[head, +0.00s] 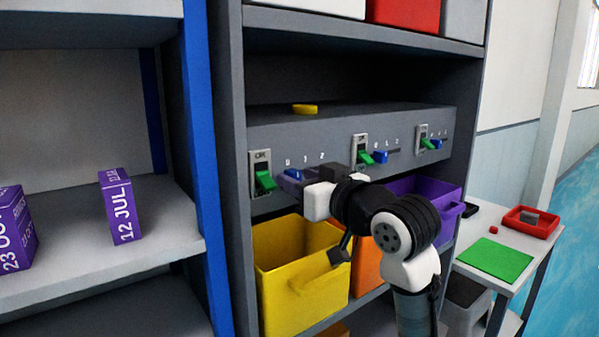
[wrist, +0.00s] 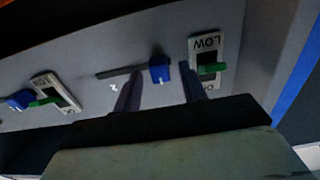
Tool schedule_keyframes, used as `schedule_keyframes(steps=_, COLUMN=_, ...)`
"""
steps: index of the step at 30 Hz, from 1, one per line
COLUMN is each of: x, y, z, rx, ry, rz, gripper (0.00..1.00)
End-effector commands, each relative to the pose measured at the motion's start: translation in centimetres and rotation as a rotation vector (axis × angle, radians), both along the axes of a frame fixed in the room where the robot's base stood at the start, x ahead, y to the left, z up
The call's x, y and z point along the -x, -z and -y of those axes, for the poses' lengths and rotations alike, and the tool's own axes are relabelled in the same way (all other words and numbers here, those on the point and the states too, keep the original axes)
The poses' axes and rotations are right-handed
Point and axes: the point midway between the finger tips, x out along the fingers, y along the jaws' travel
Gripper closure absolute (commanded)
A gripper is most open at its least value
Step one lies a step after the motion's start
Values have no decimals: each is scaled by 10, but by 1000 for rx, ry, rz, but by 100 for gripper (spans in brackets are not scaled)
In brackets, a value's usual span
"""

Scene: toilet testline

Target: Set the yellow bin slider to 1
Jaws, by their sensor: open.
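The yellow bin (head: 302,277) stands on the shelf below a grey control panel. Its slider has a blue knob (head: 293,173), which is near the 0 end of the row marked 0, 1, 2. In the wrist view the picture is inverted, and the knob (wrist: 160,70) sits at the right end of a dark slot (wrist: 115,74); a 2 shows by the slot's left end. My gripper (head: 289,184) is open at this slider.
A green rocker switch (head: 265,181) is beside the slider, close to my gripper. Other switches and blue sliders (head: 380,157) continue to the right. A yellow piece (head: 305,109) lies on top of the panel. Orange and purple bins (head: 447,202) stand right of the yellow bin.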

Motion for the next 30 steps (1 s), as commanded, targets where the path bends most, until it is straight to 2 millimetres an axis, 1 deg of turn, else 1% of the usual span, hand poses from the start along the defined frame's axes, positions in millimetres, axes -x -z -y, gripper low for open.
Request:
schedule_keyframes(steps=4, x=-7, y=0, z=-5, rx=-1, ry=-1, rz=-1, gripper=58)
schedule_keyframes(steps=12, x=-7, y=1, z=-5, rx=0, ry=0, rz=0, gripper=58)
schedule_keyframes(steps=21, x=-7, y=1, z=-5, rx=0, ry=0, rz=0, gripper=97)
schedule_keyframes(steps=22, x=-7, y=0, z=-5, rx=0, ry=0, rz=0, gripper=100)
schedule_keyframes(steps=28, x=-7, y=0, z=-5, rx=0, ry=0, rz=0, gripper=100)
schedule_keyframes(steps=30, x=-11, y=0, z=0, rx=-1, ry=1, rz=-2, gripper=100)
